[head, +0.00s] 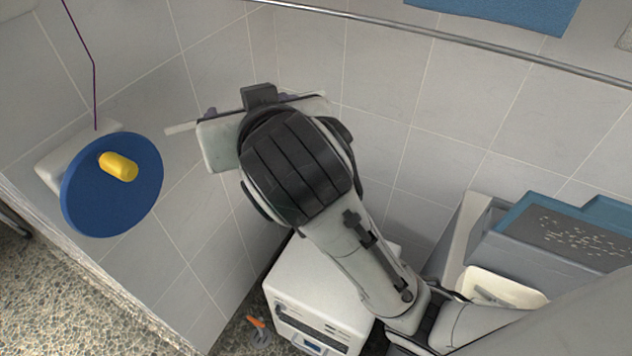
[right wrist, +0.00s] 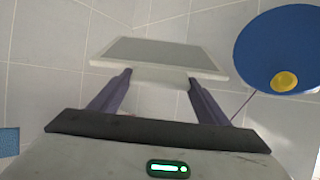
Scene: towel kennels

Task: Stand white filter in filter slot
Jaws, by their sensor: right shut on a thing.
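My right gripper (right wrist: 159,77) has purple fingers and is shut on the white filter (right wrist: 160,54), a flat white-framed panel with a grey face. The fingers hold it at its near edge, and its far part reaches out beyond them. In the head view the arm comes from the lower right and hides most of the gripper. There the filter (head: 183,128) shows only as a thin pale strip in front of the tiled wall. I cannot make out the filter slot in either view. My left gripper is not in view.
A blue disc (head: 85,200) with a yellow knob (head: 118,166) is at left. A white machine (head: 325,285) stands below my arm, beside an orange-handled tool (head: 258,328). A grey bin with a blue-edged top (head: 570,232) and a cream tray (head: 505,287) are at right.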

